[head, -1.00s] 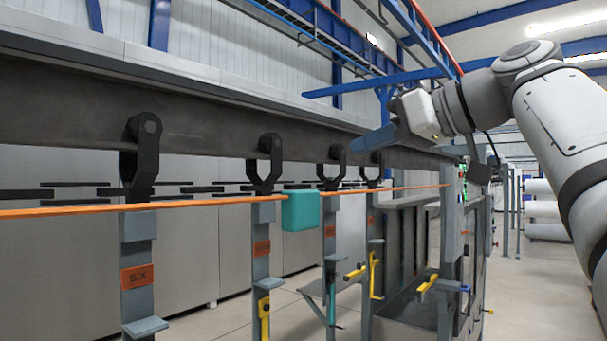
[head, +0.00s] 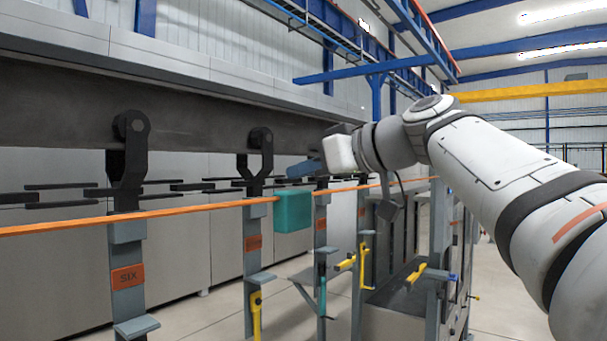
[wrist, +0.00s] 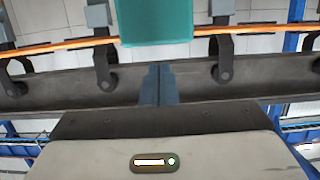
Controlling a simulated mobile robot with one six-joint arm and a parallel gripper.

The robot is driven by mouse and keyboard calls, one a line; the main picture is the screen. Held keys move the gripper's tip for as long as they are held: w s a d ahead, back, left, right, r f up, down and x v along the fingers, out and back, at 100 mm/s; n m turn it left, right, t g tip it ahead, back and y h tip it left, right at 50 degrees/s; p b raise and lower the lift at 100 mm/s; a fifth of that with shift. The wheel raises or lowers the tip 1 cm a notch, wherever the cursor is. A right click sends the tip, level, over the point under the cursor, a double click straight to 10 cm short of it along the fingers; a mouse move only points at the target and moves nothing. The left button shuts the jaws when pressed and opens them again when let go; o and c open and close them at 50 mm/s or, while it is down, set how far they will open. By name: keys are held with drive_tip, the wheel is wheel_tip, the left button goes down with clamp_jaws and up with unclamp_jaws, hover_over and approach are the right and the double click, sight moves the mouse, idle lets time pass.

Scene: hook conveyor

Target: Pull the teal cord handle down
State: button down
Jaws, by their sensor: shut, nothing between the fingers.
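The teal cord handle (head: 292,210) is a block on the orange cord (head: 180,212), which runs level along the row of hangers. It also shows in the wrist view (wrist: 154,20) at the top middle, beyond my fingertips. My gripper (head: 290,171) has blue fingers that are shut and empty. In the head view the fingertips are just above the handle, with a small gap below them. In the wrist view my gripper (wrist: 158,70) points toward the handle, and I cannot tell the exact distance.
A dark overhead rail (head: 190,110) carries several black hooks with grey hangers. An orange tag (head: 128,277) reading SIX is on the nearest hanger. Yellow-handled tools (head: 256,315) hang lower down. The floor below the handle looks open.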

drive_tip(key=shift+f, duration=0.7)
